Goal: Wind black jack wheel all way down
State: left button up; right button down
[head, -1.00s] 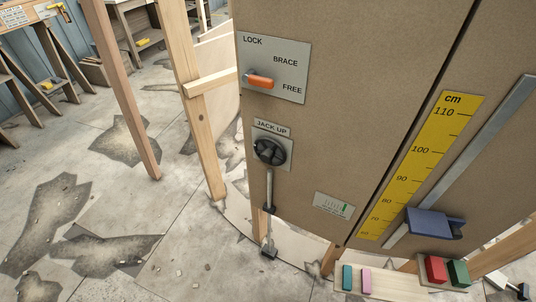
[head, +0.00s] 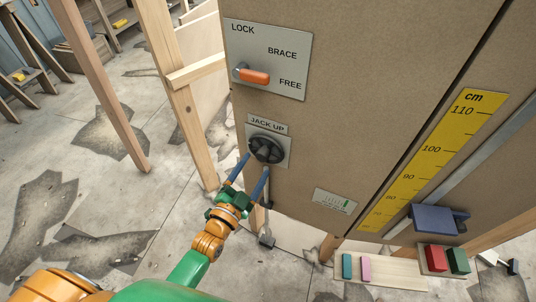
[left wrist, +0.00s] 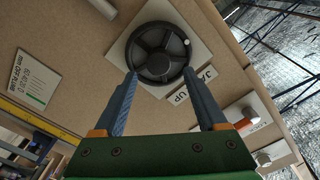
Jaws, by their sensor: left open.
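The black jack wheel (head: 266,149) is mounted on a grey plate under a "JACK UP" label on the brown panel. It also shows in the left wrist view (left wrist: 160,53), with spokes and a small pale knob on its rim at the upper right. My left gripper (head: 257,164) is open, with its two blue fingers pointing at the wheel from below. In the left wrist view its fingertips are near the lower left and right sides of the wheel; I cannot tell if they touch it. A grey jack rod (head: 267,215) runs down below the wheel, partly hidden by a finger. My right gripper is not in view.
An orange-handled lever (head: 254,76) sits on the LOCK/BRACE/FREE plate above the wheel. A yellow cm scale (head: 430,155) and a blue slider block (head: 434,219) are to the right. Coloured blocks lie on a low board (head: 400,274). Wooden posts (head: 180,95) stand left of the panel.

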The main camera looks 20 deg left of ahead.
aim_at(261, 158)
pick_arm(q)
jog(key=w, duration=0.4)
jog(key=shift+w+d+f, duration=0.15)
jog(key=shift+d, duration=0.15)
grip_shut()
jog(key=shift+n, duration=0.3)
jog(key=shift+n, duration=1.2)
jog(key=shift+n+p, duration=0.35)
jog(key=shift+n, duration=1.85)
